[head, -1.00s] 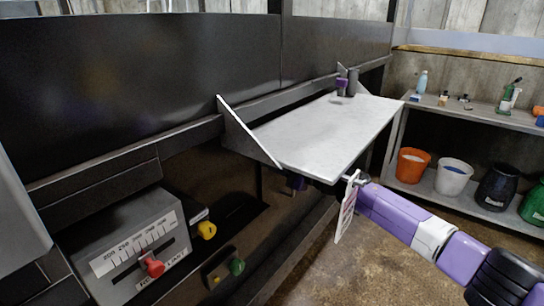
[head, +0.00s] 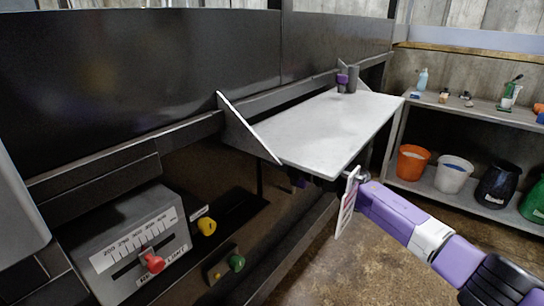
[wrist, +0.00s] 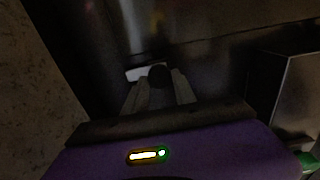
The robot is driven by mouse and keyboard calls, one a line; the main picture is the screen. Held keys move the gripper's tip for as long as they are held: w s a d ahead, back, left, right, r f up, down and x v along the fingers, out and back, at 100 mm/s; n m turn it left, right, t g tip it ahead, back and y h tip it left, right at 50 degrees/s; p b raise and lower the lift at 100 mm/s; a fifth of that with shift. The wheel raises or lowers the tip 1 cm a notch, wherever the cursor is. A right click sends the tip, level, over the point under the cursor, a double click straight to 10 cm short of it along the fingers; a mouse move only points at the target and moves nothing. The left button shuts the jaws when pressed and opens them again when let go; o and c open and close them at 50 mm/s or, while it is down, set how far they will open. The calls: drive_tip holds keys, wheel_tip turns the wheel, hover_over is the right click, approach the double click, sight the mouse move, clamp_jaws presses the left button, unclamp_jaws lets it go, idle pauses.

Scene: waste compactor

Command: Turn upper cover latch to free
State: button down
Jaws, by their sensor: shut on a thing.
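In the wrist view, my gripper (wrist: 158,88) has its two grey fingers closed around a dark round knob (wrist: 158,77). A small white plate (wrist: 137,73) lies just behind the knob. I cannot tell from its markings whether this knob is the upper cover latch. A small purple part (head: 342,79) stands beside a dark post at the shelf's far end.
A grey panel (head: 135,245) with a scale and red knob (head: 153,263) sits front left, near yellow (head: 207,227) and green (head: 237,263) knobs. A rack with buckets (head: 412,164) stands right. The floor between is clear.

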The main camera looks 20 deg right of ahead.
drive_tip(key=shift+f, duration=0.15)
drive_tip(key=c, duration=1)
unclamp_jaws()
drive_tip(key=shift+c, duration=0.2)
drive_tip(key=p+v, duration=0.2)
drive_tip(key=v, duration=0.5)
drive_tip(key=shift+s+d, duration=0.2)
drive_tip(key=shift+s, duration=0.1)
drive_tip(key=shift+d, duration=0.1)
